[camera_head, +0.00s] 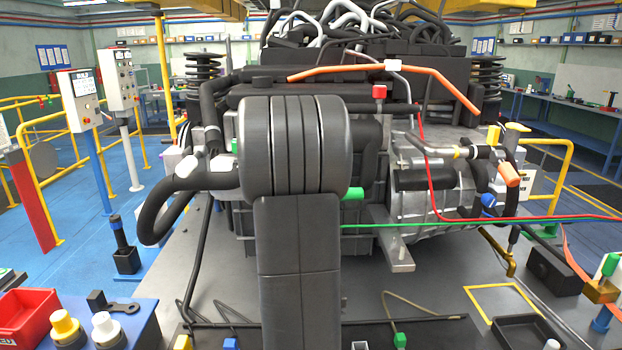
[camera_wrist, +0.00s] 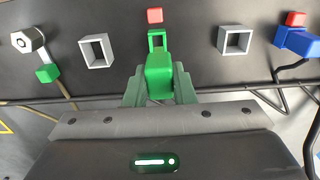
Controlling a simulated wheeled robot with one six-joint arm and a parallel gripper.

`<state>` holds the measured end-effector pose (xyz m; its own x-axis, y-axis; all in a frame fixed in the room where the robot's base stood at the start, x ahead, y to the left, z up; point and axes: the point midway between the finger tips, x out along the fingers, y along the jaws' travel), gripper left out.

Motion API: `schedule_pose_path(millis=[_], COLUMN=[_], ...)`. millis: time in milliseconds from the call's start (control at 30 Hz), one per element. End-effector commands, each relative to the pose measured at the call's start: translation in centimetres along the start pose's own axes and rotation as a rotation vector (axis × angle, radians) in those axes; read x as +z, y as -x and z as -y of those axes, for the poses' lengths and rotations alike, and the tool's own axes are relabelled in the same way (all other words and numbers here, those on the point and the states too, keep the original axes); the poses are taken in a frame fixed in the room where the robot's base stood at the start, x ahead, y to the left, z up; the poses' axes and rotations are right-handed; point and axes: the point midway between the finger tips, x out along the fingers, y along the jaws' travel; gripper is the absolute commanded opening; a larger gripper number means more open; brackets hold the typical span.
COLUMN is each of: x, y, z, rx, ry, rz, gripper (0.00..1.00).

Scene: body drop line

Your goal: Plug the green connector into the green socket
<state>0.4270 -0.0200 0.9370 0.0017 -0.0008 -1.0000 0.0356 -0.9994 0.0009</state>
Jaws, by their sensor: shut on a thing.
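In the wrist view my gripper (camera_wrist: 159,88) has its two green-tinted fingers closed on the sides of a green connector (camera_wrist: 159,74). The connector points up the picture at the green socket (camera_wrist: 157,34), a square green frame on a dark panel. Its far end overlaps the lower part of the frame, and a dark bit of the opening shows above it. I cannot tell whether its tip is inside or only in front. A small red block (camera_wrist: 155,15) sits just above the socket. In the head view my arm hides the gripper, connector and socket.
Empty grey sockets flank the green one, at left (camera_wrist: 96,50) and right (camera_wrist: 234,40). A green plug (camera_wrist: 48,73) with a tan cable is further left; a blue plug (camera_wrist: 299,41) is further right. Cables run across the dark panel. The engine assembly (camera_head: 430,185) stands behind.

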Motion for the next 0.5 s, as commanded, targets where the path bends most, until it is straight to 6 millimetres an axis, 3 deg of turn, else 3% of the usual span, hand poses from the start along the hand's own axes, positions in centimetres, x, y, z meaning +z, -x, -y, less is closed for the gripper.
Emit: schedule_pose_path(millis=[33, 133, 500], x=[0.1, 0.0, 0.0], y=[-1.5, -2.3, -3.0], z=[-0.2, -0.2, -0.3], rx=[0.000, 0.000, 0.000], ry=[-0.002, -0.002, -0.002], rz=[0.003, 0.002, 0.002], gripper=[0.00, 0.00, 0.00])
